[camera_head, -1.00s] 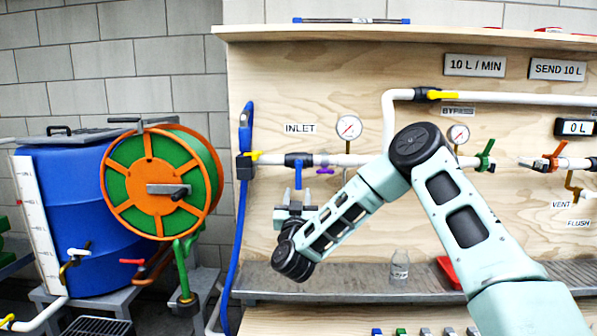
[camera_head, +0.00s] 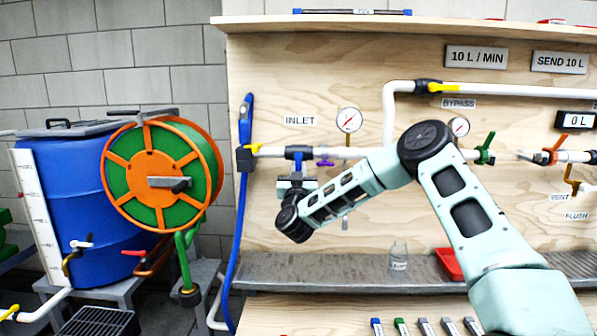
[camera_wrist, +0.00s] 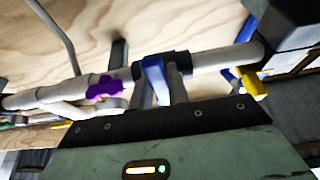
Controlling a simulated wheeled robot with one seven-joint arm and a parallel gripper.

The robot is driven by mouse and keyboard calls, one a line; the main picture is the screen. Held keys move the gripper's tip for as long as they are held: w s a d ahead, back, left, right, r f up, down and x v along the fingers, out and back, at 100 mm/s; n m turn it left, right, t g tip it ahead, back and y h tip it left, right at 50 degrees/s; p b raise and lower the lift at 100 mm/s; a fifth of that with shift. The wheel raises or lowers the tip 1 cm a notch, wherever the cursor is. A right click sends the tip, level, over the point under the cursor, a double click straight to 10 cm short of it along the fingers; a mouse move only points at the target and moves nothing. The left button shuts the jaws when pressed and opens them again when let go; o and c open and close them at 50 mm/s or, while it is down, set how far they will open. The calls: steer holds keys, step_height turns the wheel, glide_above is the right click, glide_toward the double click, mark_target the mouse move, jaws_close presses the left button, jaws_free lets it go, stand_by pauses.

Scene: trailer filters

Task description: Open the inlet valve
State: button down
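The pipe under the INLET label has a dark-bodied valve with a blue lever (camera_head: 299,166), which hangs down from the pipe. My gripper (camera_head: 297,180) is right below this valve in the head view, with its fingers raised toward the lever. In the wrist view the blue lever (camera_wrist: 155,78) stands between the two grey fingers of my gripper (camera_wrist: 158,88). The fingers look apart, with a gap visible on the right side of the lever. Whether either finger touches it is unclear. The lower part of the lever is hidden behind my gripper's dark edge.
A yellow lever (camera_head: 253,149) and a blue hose (camera_head: 240,220) are left of the valve. A purple handle (camera_head: 325,163) and a gauge (camera_head: 349,120) are close on its right. A metal shelf (camera_head: 330,272) with a glass bottle (camera_head: 399,256) runs below. A hose reel (camera_head: 150,183) stands left.

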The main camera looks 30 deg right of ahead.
mark_target(307, 154)
steer(key=shift+n, duration=0.4)
steer(key=d+r+n+y+b, duration=0.1)
steer(key=n+y, duration=0.1)
steer(key=n, duration=0.4)
steer(key=s+d+r+n+y, duration=0.1)
steer(key=n+y, duration=0.2)
steer(key=n, duration=0.3)
steer(key=s+d+r+n+y+b, duration=0.1)
steer(key=n+y, duration=0.2)
steer(key=n, duration=0.2)
steer(key=shift+s+n+b, duration=0.1)
steer(key=shift+n+b, duration=0.25)
steer(key=shift+n, duration=0.05)
steer(key=shift+d+r+n+g+y, duration=0.1)
steer(key=shift+r+n+g+y, duration=0.15)
steer(key=shift+n, duration=0.7)
steer(key=shift+d+r+n+g+y, duration=0.15)
steer(key=shift+r+n+g, duration=0.2)
steer(key=shift+n, duration=0.6)
steer(key=c, duration=1.3)
jaws_free()
steer(key=shift+c, duration=0.2)
steer(key=shift+a, duration=0.1)
